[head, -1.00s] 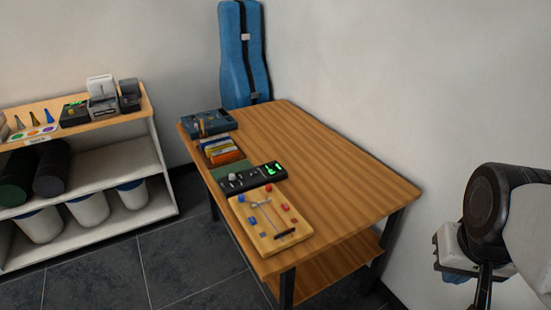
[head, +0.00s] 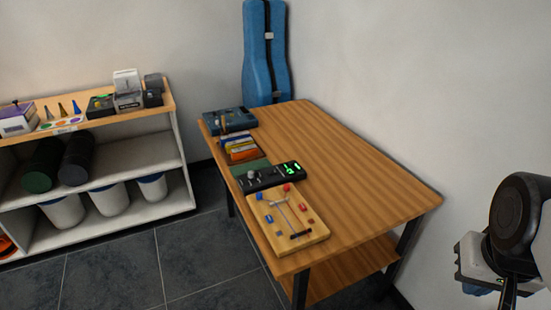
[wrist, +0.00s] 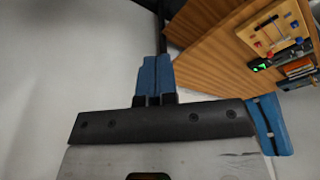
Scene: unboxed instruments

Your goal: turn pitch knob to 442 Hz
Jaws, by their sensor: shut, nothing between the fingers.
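The black tuner box (head: 270,177) lies on the wooden table, with a lit green display on its right end and a small grey knob (head: 251,176) towards its left. The display is too small to read. In the wrist view the black box (wrist: 278,60) and its green glow show at the upper right, sideways. My gripper (wrist: 155,62) has two blue fingers pressed together with nothing between them. It points at the pale wall and floor, well away from the tuner. In the head view my arm is at the far right, and the fingers are mostly hidden.
A wooden board with red and blue pieces (head: 287,218) lies in front of the tuner. Colourful packets (head: 240,149) and a blue box (head: 229,121) lie behind it. The table's right half (head: 360,175) is clear. A blue instrument case (head: 266,60) stands behind; a shelf (head: 140,165) stands left.

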